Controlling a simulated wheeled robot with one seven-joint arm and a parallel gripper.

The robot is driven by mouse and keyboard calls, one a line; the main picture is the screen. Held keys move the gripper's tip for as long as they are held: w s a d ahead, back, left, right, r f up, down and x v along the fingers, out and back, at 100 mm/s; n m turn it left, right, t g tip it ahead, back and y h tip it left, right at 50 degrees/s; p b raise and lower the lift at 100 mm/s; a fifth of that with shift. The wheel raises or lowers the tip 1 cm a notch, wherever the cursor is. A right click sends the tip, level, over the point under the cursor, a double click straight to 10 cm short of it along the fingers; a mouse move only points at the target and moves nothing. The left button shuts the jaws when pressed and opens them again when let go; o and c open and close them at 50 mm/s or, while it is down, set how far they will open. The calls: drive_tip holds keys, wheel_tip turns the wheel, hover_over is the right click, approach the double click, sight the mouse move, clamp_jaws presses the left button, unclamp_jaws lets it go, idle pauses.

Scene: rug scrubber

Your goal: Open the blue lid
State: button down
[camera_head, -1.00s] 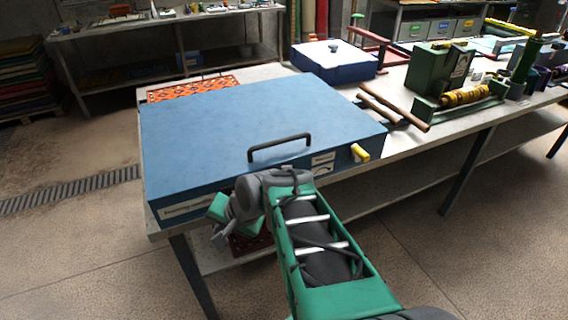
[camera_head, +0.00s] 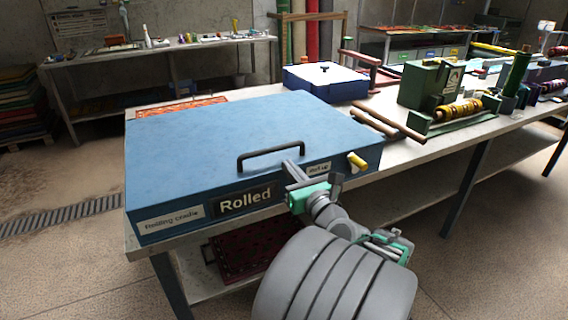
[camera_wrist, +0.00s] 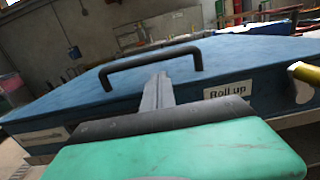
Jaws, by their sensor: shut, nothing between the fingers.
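The blue lid (camera_head: 220,140) lies flat and closed on a wide blue box on the table. A black handle (camera_head: 270,152) stands along its front edge, and it also shows in the wrist view (camera_wrist: 150,58). My gripper (camera_head: 292,168) is at the front edge of the box, close to the right part of the handle. Its fingers are shut and empty, and in the wrist view they point toward the handle (camera_wrist: 158,82). I cannot tell whether the fingertips touch the handle.
The box front bears a "Rolled" sign (camera_head: 245,199) and a yellow knob (camera_head: 357,161) at the right. Wooden rods (camera_head: 390,124), a green machine (camera_head: 430,88) and a dark blue box (camera_head: 325,82) stand farther along the table. A red crate (camera_head: 243,252) is on the lower shelf.

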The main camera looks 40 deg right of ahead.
drive_tip(key=shift+x, duration=1.8)
